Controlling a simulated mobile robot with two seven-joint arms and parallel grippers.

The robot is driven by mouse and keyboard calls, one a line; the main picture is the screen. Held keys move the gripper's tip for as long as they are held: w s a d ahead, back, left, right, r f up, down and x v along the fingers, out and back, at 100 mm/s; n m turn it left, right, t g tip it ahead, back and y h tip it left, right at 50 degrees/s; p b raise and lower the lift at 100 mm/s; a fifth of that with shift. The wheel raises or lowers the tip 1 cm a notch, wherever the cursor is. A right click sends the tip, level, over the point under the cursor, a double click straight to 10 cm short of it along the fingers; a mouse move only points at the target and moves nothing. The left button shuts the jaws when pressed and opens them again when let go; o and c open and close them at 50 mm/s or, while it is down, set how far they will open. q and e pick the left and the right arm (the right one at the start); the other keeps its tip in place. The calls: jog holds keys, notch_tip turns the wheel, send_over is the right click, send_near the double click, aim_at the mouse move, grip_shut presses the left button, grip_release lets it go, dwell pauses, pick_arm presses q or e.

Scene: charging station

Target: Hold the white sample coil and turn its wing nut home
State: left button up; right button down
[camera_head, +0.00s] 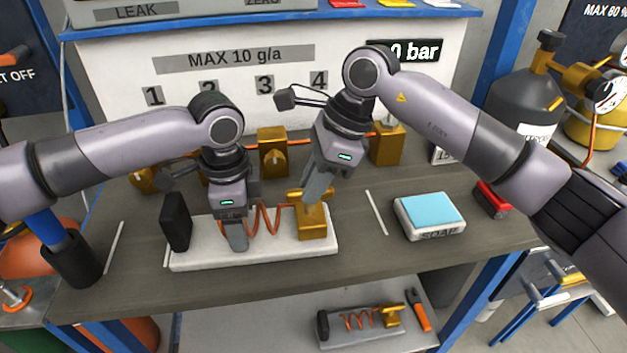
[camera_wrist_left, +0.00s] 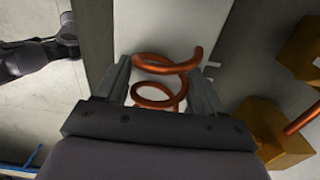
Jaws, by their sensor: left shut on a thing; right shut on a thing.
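The white sample coil lies on the bench; its white base (camera_head: 285,250) carries a black end block (camera_head: 176,222), an orange-copper coil (camera_head: 268,218) and a brass block (camera_head: 312,228). My left gripper (camera_head: 237,246) points down at the base, shut on the coil between the black block and the brass block. In the left wrist view the copper turns (camera_wrist_left: 160,95) show between its two fingers. My right gripper (camera_head: 309,197) reaches down at a slant, shut on the brass wing nut (camera_head: 293,194) atop the brass block. The fingers partly hide the wing nut.
Several brass valves (camera_head: 272,152) stand behind the base under numbers on the white panel (camera_head: 120,70). A blue-topped soap box (camera_head: 430,214) and a red item (camera_head: 491,199) sit to the right. A black cup (camera_head: 72,258) stands left. A second coil assembly (camera_head: 362,322) lies on the lower shelf.

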jog(key=shift+m, duration=0.3)
jog(key=m+t, duration=0.1)
jog(key=m, duration=0.2)
jog(key=shift+s+t, duration=0.1)
jog(key=shift+t, duration=0.2)
jog(key=m+t, duration=0.1)
jog(key=m, duration=0.3)
jog(key=shift+s+m+h, duration=0.1)
jog(key=shift+m+h, duration=0.2)
jog(key=shift+h, duration=0.1)
jog(key=m+t+h, duration=0.1)
jog(key=m, duration=0.2)
jog(key=shift+a+m, duration=0.15)
jog(key=shift+m, duration=0.15)
jog(key=shift+s+a+m+t+h, duration=0.1)
jog(key=shift+m+t+h, duration=0.5)
jog(key=shift+m, duration=1.2)
jog(key=c, duration=1)
grip_release()
jog(key=shift+c, duration=0.2)
